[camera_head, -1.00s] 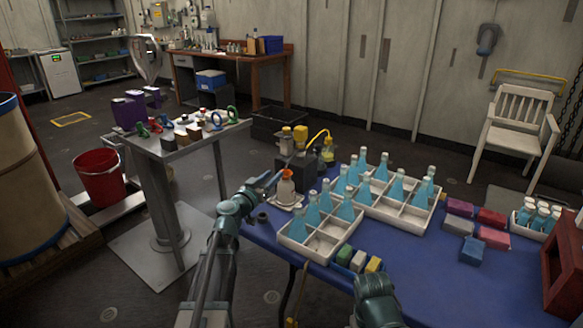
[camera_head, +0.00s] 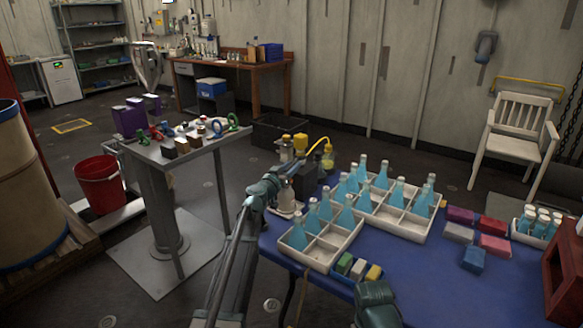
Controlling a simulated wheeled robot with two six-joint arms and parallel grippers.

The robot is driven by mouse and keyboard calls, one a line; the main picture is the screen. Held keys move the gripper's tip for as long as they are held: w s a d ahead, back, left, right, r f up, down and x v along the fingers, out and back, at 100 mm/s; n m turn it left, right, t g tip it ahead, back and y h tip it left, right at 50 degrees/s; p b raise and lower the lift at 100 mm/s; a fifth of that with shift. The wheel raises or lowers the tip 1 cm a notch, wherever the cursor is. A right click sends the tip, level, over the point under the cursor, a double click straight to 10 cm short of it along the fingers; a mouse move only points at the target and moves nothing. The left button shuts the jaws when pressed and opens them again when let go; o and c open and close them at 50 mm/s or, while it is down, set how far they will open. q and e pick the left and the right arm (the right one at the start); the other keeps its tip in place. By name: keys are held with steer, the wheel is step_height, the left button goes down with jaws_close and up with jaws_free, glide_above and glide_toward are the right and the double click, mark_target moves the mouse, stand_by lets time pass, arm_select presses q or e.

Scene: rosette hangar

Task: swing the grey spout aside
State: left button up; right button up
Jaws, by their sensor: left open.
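A dispenser with a dark block body (camera_head: 305,182) and yellow-capped bottles stands at the left back corner of the blue table (camera_head: 440,285). A yellow tube (camera_head: 320,141) arches from it. A white bottle (camera_head: 287,203) stands at its front, partly covered by my left gripper. My left gripper (camera_head: 284,172) is open, with its fingers right at the dispenser's front left. I cannot make out the grey spout apart from the gripper and dark block, nor tell whether they touch. Part of my right arm's teal end (camera_head: 376,300) shows at the bottom edge; its fingers cannot be made out.
White divided crates (camera_head: 322,262) with blue bottles stand just right of the dispenser. Coloured blocks (camera_head: 471,258) lie farther right. A grey pedestal table (camera_head: 190,150) with small items stands to the left, and a red bucket (camera_head: 100,183) is on the floor beyond it.

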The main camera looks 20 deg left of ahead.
arm_select(q)
steer(key=shift+w, duration=0.25)
steer(key=shift+d, duration=0.1)
jaws_close()
stand_by(1.2)
